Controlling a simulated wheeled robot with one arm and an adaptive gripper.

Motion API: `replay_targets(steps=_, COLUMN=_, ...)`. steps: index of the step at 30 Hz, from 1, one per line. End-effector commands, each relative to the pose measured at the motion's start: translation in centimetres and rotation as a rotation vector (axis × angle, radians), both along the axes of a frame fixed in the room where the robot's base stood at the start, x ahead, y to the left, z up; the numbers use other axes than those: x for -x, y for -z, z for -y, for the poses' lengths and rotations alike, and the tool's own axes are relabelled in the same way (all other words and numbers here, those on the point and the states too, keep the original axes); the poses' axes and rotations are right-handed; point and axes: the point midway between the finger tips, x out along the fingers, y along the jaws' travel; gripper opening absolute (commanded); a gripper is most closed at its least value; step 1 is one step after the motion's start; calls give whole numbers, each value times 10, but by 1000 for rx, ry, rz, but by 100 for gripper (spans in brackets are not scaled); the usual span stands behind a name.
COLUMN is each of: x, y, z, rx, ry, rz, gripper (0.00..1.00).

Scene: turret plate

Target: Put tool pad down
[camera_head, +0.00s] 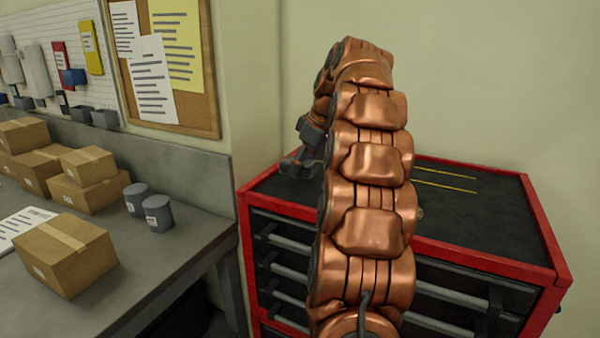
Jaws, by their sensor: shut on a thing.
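My gripper (300,160) is at the left end of a red tool cabinet (555,262), low over its black top, left of my copper arm. It points down and is shut on a dark thing, taken as the tool pad. The pad's outline cannot be told from the dark fingers and the black top. I cannot tell whether it touches the top. My arm hides the middle of the cabinet.
Two thin yellow lines (445,180) mark the right part of the black top, which looks clear. A small brass-coloured thing shows beside my arm. At left, a grey workbench (185,235) holds several cardboard boxes (65,255) and two grey cans (158,213). A corkboard (200,127) hangs behind.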

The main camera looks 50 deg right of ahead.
Motion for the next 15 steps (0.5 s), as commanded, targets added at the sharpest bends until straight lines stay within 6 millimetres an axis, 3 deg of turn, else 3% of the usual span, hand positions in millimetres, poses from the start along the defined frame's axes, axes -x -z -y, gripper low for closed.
replay_targets(steps=15, x=-9, y=10, z=3, rx=-1, ry=2, rz=0, gripper=29)
